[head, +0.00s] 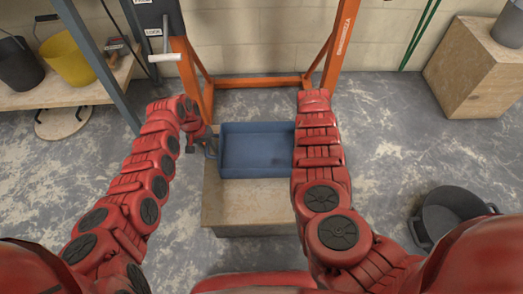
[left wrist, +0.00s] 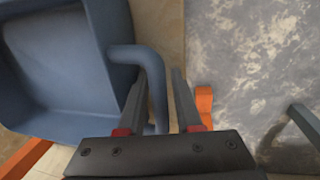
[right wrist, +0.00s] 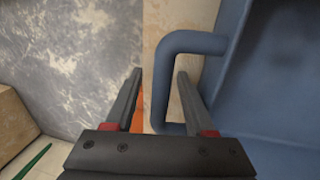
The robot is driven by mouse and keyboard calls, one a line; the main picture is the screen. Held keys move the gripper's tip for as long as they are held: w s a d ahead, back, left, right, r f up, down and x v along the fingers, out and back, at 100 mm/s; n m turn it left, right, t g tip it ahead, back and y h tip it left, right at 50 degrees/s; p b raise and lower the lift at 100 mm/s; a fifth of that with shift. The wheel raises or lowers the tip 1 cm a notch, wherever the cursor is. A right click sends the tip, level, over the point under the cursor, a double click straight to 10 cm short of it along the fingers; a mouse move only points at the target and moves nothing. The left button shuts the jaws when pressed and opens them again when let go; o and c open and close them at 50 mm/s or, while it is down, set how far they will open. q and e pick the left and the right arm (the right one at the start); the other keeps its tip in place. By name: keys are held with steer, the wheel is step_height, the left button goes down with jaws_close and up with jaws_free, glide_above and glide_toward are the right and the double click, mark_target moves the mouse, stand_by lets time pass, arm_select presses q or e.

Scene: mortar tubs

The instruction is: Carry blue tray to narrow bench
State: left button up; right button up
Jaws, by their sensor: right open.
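The blue tray (head: 257,170) lies level on a wooden stand (head: 250,217) in front of me and looks empty. I cannot tell which wooden surface is the narrow bench. My left gripper (head: 207,143) is at the tray's left handle. In the left wrist view, that handle (left wrist: 157,85) runs between the fingers (left wrist: 160,75), with a small gap beside the right-hand finger. In the right wrist view, my right gripper (right wrist: 159,75) is open, its fingers on either side of the other handle (right wrist: 163,80). My right arm hides this gripper in the head view.
An orange steel frame (head: 265,82) stands just behind the tray. A wooden bench (head: 60,97) with a yellow bucket (head: 68,60) is at the left. A plywood box (head: 475,75) stands at the back right. A dark tub (head: 450,215) is on the floor at the right.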

arm_select(q)
steer(key=c, duration=0.5)
arm_select(e)
steer(key=c, duration=0.5)
arm_select(q)
jaws_close()
arm_select(e)
jaws_close()
